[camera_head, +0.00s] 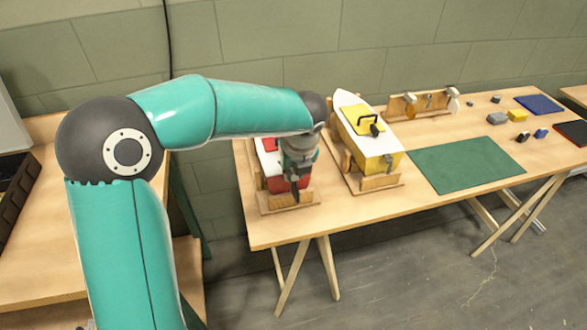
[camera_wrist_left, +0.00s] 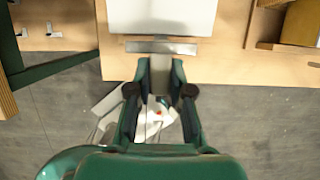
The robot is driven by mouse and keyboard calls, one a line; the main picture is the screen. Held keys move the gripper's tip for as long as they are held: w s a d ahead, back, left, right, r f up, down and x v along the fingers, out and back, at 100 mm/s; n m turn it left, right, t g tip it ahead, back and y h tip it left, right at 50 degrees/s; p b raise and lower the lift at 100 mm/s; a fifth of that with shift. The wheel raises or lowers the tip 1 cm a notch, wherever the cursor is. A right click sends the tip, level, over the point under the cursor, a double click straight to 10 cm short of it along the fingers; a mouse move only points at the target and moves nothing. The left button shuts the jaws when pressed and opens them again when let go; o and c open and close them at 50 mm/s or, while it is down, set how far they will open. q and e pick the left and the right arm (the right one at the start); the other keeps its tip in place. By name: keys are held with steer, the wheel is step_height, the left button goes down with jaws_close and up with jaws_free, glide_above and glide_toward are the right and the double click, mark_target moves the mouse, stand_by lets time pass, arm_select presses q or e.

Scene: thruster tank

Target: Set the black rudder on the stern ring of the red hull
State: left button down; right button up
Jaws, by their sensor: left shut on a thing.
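The red hull (camera_head: 275,183) sits in a wooden cradle at the left end of the table, partly hidden by my left wrist and gripper. My left gripper (camera_head: 296,178) points down at its near end. In the left wrist view the gripper (camera_wrist_left: 160,95) is shut on a narrow grey piece (camera_wrist_left: 160,75), which seems to be the rudder; it looks dark in the head view. A pale surface (camera_wrist_left: 160,18) with a grey bar (camera_wrist_left: 160,47) lies just beyond the fingers. I cannot make out the stern ring or whether the held piece touches it. My right gripper is out of view.
A yellow-and-white hull (camera_head: 372,140) stands in a cradle close to the right. A green mat (camera_head: 465,166) lies beyond it. A wooden rack (camera_head: 425,102) stands behind. Small parts and a blue mat (camera_head: 539,104) lie at the far right. The table's front edge is close to the gripper.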

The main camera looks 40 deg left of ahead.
arm_select(q)
steer(key=shift+f, duration=1)
stand_by(1.2)
steer(key=c, duration=1)
jaws_free()
steer(key=shift+r+p, duration=3.7)
steer(key=shift+r, duration=0.35)
